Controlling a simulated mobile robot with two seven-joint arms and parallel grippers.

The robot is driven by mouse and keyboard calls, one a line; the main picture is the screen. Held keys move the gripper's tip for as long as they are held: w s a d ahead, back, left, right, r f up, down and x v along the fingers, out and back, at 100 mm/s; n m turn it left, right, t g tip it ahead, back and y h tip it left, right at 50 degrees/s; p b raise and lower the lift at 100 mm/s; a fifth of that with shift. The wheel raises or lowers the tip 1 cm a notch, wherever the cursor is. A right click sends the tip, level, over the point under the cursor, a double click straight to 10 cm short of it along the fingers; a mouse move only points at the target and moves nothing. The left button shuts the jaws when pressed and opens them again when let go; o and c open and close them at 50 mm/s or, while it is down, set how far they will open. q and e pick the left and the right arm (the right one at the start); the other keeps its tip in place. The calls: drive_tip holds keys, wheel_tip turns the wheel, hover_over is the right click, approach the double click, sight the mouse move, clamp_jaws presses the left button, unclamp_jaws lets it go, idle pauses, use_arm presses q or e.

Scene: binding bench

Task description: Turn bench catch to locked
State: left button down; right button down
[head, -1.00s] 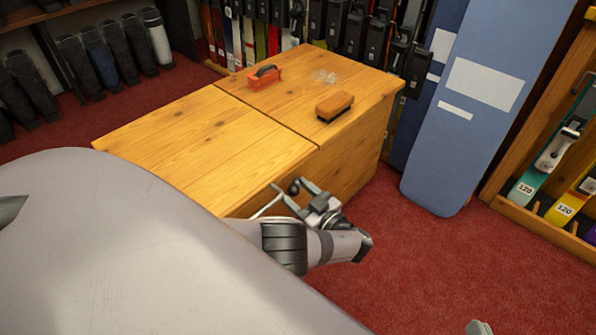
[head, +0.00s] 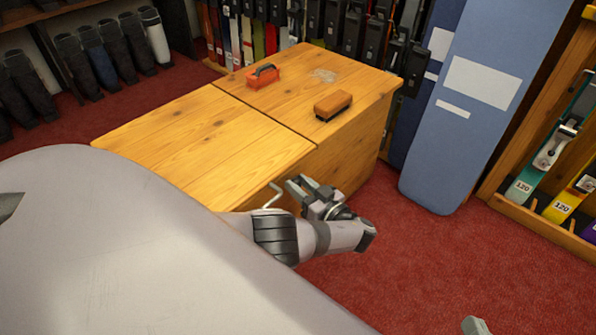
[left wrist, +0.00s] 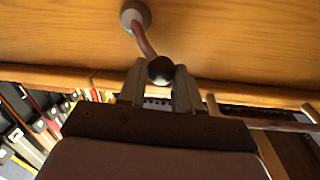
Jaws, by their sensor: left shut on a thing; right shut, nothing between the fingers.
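The bench catch shows in the left wrist view as a round grey pivot (left wrist: 136,16) on the bench's wooden face, with a thin reddish lever (left wrist: 146,44) ending in a black ball knob (left wrist: 161,70). My left gripper (left wrist: 160,84) is shut on the knob, one finger on each side. In the head view the left gripper (head: 304,186) is at the bench's near right side, below the top; the knob is hidden there. My right gripper (head: 475,326) shows only as a grey tip at the bottom edge, shut and empty, away from the bench.
The wooden bench (head: 190,140) carries an orange-red handled tool (head: 263,77) and a brown brush-like block (head: 333,105). A bent metal rod (head: 268,203) is close left of the left gripper. A tall blue panel (head: 470,120) stands behind. Red carpet is open at right.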

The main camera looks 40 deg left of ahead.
use_arm(q)
drive_tip(key=shift+f+m, duration=0.2)
drive_tip(key=shift+m, duration=0.4)
drive_tip(key=c, duration=0.8)
unclamp_jaws()
drive_tip(key=shift+r, duration=0.1)
drive_tip(key=shift+w+d, duration=0.1)
drive_tip(key=shift+s+d+r+b, duration=0.15)
drive_tip(key=shift+s+d, duration=0.1)
drive_tip(key=shift+d, duration=0.9)
drive_tip(key=shift+s+d+f+b, duration=0.1)
drive_tip(key=shift+s+d+b, duration=0.1)
drive_tip(key=shift+d, duration=0.95)
drive_tip(key=shift+s+d+r+b, duration=0.1)
drive_tip(key=shift+s+d, duration=0.15)
drive_tip(key=shift+d, duration=0.9)
